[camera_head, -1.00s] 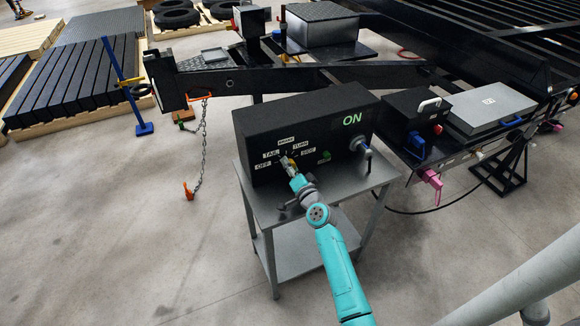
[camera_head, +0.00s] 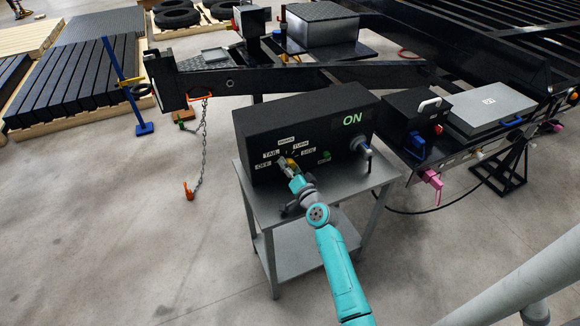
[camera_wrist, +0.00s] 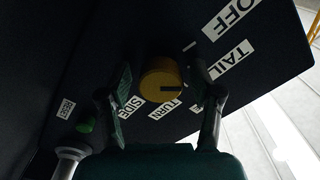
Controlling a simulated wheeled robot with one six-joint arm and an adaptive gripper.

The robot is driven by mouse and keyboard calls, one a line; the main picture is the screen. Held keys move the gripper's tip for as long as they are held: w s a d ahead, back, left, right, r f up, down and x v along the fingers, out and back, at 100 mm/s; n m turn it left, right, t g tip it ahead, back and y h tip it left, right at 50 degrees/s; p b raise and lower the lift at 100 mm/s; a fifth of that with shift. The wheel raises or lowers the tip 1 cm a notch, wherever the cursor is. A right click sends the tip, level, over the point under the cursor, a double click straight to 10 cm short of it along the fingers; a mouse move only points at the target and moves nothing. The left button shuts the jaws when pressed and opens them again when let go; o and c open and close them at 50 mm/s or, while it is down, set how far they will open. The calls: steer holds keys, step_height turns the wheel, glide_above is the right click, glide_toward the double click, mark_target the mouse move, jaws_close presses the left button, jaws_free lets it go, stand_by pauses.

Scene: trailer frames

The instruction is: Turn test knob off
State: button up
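The black test box (camera_head: 262,118) stands on a grey metal table, with "ON" lit green on its face. Its yellow test knob (camera_wrist: 160,80) shows in the wrist view, ringed by the white labels OFF (camera_wrist: 230,16), TAIL (camera_wrist: 231,62), TURN (camera_wrist: 165,109) and SIDE (camera_wrist: 129,107). Another label is partly hidden behind the right finger. A dark mark on the knob runs toward the right finger. My gripper (camera_wrist: 162,76) is open, one finger on each side of the knob, with gaps visible. In the head view my gripper (camera_head: 287,166) is at the box's label area.
A green switch (camera_head: 326,156) and a grey plug with a blue ring (camera_head: 361,146) stick out right of the knob. A black trailer frame (camera_head: 300,75) lies behind, and a chain hangs to the left.

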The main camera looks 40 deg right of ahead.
steer(key=v, duration=1.2)
steer(key=shift+r, duration=0.1)
